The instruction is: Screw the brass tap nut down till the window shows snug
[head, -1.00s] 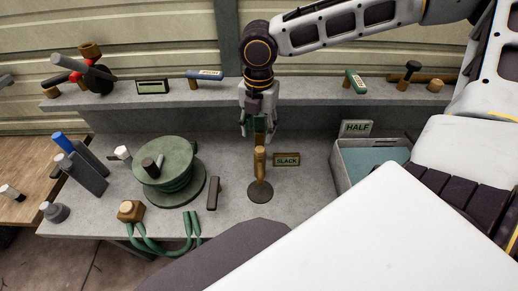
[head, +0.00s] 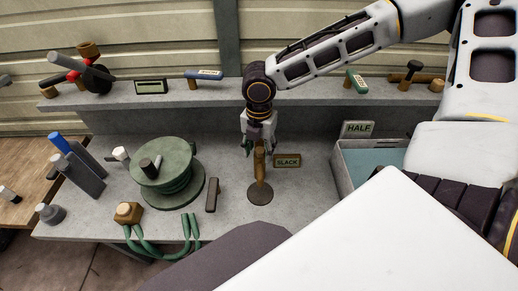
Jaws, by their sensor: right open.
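A brass post (head: 260,172) stands upright on a dark round base on the grey bench. The window plate (head: 287,161) just right of it reads SLACK. My right gripper (head: 259,146) points down over the top of the post, open, with a fingertip on either side. The post's top is partly hidden by the gripper, so I cannot tell whether the fingers touch it or make out the nut there. A brass hex block (head: 128,212) sits at the bench's front left edge by green hoses. My left gripper is out of view.
A green hose reel (head: 167,165) and a dark upright bar (head: 212,195) stand left of the post. A grey bin (head: 345,173) with a HALF sign (head: 357,129) is to the right. A raised back shelf (head: 220,98) carries several tools. Bench around the post's base is clear.

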